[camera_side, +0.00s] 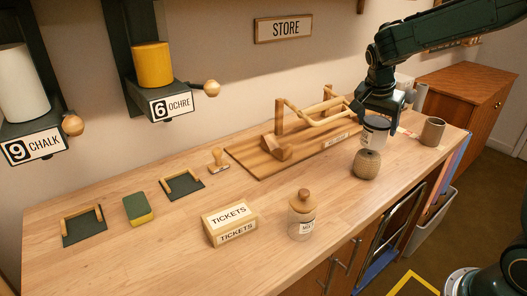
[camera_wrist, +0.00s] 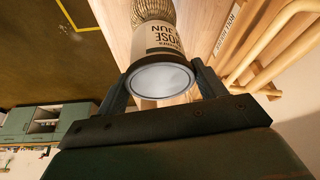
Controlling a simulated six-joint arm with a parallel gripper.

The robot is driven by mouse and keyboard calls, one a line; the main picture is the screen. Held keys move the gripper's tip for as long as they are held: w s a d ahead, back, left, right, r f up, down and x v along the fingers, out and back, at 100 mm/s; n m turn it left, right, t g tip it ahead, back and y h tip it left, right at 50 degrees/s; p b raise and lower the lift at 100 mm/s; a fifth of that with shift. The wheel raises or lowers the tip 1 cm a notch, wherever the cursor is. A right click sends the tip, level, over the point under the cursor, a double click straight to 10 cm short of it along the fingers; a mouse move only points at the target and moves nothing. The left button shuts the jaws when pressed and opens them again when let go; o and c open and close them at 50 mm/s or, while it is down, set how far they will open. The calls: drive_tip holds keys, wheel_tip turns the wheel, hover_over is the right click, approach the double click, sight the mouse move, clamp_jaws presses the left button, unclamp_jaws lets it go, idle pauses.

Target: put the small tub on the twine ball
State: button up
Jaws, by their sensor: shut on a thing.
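The small tub (camera_side: 375,136) is a pale cylinder with a printed label. My gripper (camera_side: 378,114) is shut on it from above and holds it upright. The twine ball (camera_side: 367,165), tan and woven, stands on the bench directly below the tub. In the side view the tub's base meets the top of the ball; I cannot tell whether they touch or a thin gap is left. In the wrist view my gripper's fingers (camera_wrist: 162,84) lie on both sides of the tub (camera_wrist: 160,42), with the twine ball (camera_wrist: 153,10) just beyond its base.
A wooden rack (camera_side: 290,140) on a board stands left of the twine ball. A grey-brown cup (camera_side: 432,132) is to its right. A jar with a wooden knob (camera_side: 302,217) and a tickets box (camera_side: 230,222) are toward the front. The bench's front edge is near the ball.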

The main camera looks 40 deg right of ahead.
sight(375, 132)
drive_tip(key=shift+f, duration=1.4)
drive_tip(key=shift+f, duration=0.1)
drive_tip(key=o, duration=1.1)
drive_tip(key=v, duration=1.2)
drive_tip(key=shift+s, duration=0.1)
